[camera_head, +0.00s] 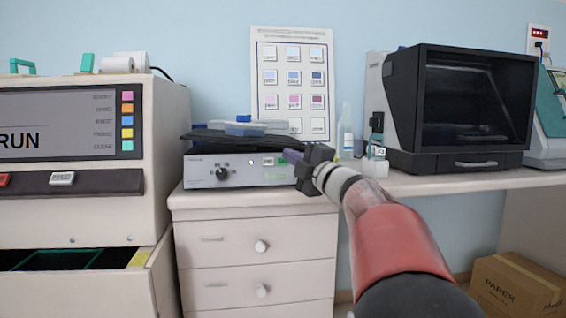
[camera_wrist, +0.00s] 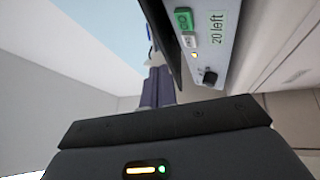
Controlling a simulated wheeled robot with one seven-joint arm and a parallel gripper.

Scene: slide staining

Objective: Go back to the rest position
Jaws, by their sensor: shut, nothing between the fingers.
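My gripper (camera_head: 291,156) is at the end of my arm, in front of the right part of a grey control box (camera_head: 205,181). Its purple-grey fingers (camera_wrist: 156,87) are together and empty in the wrist view. The box has a black knob (camera_head: 222,173), a lit yellow lamp and buttons. In the wrist view the box front shows a green button (camera_wrist: 184,18), a white button (camera_wrist: 189,40), the knob (camera_wrist: 210,77) and a label reading "20 left" (camera_wrist: 217,28). I cannot tell whether the fingertips touch the box.
A large machine with a "RUN" screen (camera_head: 45,125) stands left, its lower drawer (camera_head: 135,280) open. Drawers (camera_head: 225,262) are under the box. Small bottles (camera_head: 346,130) and a black-fronted cabinet (camera_head: 473,160) stand right. A paper carton (camera_head: 510,292) is on the floor.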

